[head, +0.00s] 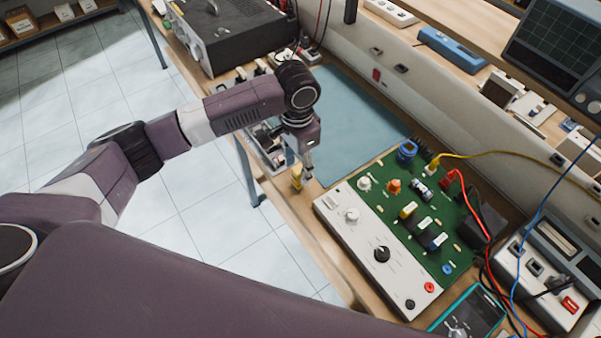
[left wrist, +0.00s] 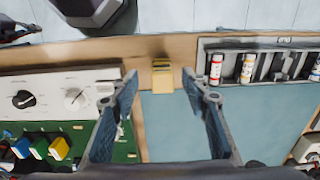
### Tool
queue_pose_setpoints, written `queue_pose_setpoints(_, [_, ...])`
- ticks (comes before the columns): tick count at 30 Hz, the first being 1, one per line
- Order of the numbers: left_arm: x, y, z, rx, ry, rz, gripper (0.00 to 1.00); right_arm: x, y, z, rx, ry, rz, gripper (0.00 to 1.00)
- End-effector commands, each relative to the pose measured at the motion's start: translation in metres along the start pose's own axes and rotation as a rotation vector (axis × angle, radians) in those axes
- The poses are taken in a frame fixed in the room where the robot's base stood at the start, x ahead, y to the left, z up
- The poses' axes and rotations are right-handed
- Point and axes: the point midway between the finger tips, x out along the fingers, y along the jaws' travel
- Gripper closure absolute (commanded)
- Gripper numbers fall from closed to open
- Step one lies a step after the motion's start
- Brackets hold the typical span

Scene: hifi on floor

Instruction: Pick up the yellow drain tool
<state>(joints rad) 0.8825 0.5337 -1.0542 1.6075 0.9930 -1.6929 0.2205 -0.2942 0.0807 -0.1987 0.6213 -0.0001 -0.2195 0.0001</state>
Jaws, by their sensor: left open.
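The yellow drain tool (head: 296,178) is a small yellow piece at the front wooden edge of the bench, beside the control board's corner. In the left wrist view the yellow tool (left wrist: 162,77) lies partly on the wood and partly over the blue mat's edge. My left gripper (head: 309,174) hangs beside it in the head view, partly hiding it. In the left wrist view the open, empty fingers (left wrist: 160,84) stand either side of the tool, apart from it. Whether the fingers are at its height is unclear. My right gripper is not in view.
A green and white control board (head: 381,254) with knobs stands close to the gripper. A tray (left wrist: 262,65) of small cylinders lies on the other side. The blue mat (head: 352,120) is mostly clear. A dark instrument box (head: 232,33) stands at the far end.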

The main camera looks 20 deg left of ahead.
Motion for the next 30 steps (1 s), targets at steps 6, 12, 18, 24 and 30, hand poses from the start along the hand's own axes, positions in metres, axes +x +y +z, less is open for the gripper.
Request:
queue_pose_setpoints(6, [0.026,-0.003,-0.004,-0.001,-0.003,0.001,0.58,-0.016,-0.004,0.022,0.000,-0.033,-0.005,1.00])
queue_pose_setpoints(12, [0.052,-0.004,-0.005,0.000,0.000,-0.001,0.58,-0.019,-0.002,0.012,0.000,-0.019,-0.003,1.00])
queue_pose_setpoints(18, [0.055,-0.004,-0.005,0.001,0.001,-0.001,0.58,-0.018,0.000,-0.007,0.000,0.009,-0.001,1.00])
queue_pose_setpoints(24, [0.055,-0.004,-0.005,0.001,0.001,-0.001,0.73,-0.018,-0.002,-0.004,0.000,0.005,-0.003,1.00])
queue_pose_setpoints(30, [0.054,-0.004,-0.005,0.001,0.002,-0.001,0.95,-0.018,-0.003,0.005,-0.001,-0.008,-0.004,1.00])
